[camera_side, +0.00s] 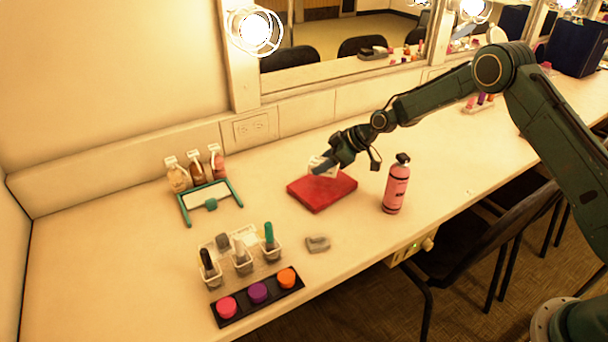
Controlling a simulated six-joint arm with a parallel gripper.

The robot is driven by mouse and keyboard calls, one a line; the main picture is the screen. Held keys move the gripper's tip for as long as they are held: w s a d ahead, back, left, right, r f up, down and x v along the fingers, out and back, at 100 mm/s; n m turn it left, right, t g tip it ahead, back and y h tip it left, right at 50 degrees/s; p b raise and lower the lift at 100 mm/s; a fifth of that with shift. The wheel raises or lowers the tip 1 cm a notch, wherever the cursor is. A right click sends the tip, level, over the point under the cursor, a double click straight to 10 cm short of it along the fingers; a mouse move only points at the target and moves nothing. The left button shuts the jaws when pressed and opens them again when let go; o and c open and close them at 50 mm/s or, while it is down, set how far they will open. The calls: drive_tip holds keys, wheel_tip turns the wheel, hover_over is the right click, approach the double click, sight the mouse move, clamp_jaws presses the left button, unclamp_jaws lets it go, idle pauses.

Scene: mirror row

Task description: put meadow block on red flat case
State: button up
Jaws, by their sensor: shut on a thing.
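The red flat case (322,193) lies on the counter near the middle. My gripper (322,168) is over the back part of the case, pointing down and to the left. It is shut on a small whitish block (315,161), which appears to be the meadow block. The dark fingers cover much of it, so its markings are too small to tell. The block is at or just above the top of the case; I cannot tell whether it touches.
A pink bottle (396,186) stands close to the right of the case. A small grey piece (318,244) lies in front. A clear organizer (240,257), a black tray (258,298) of coloured round pots and a teal-framed rack (211,204) are to the left. The wall mirror is behind.

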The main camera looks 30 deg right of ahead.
sight(320, 161)
drive_tip(key=shift+f, duration=2.1)
drive_tip(key=shift+f, duration=0.1)
drive_tip(key=o, duration=1)
drive_tip(key=shift+v, duration=0.85)
drive_tip(key=r, duration=0.6)
drive_tip(key=shift+s+d+r, duration=0.3)
drive_tip(key=shift+d+r, duration=0.05)
drive_tip(key=shift+r, duration=0.75)
